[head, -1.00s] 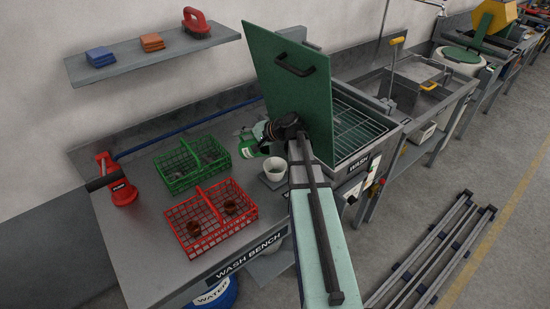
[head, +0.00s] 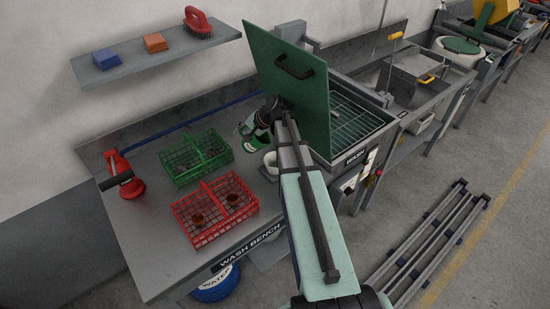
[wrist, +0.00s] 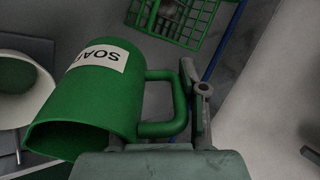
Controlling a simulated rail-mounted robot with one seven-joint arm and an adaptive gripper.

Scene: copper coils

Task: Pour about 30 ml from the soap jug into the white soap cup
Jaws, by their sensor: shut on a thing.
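The green soap jug (head: 249,140) is tilted, held above the wash bench beside the white soap cup (head: 270,162). In the wrist view the jug (wrist: 105,105) shows its SOAP label and its handle. My gripper (wrist: 192,105) is shut on that handle. The white cup (wrist: 35,112) shows at the left edge of the wrist view, partly cut off, with something green inside it. My arm covers part of the cup in the head view.
A green basket (head: 195,158) and a red basket (head: 214,212) with brown coils stand left of the cup. The washer's raised green lid (head: 290,85) stands close to my gripper. A red hand press (head: 122,175) is at the far left.

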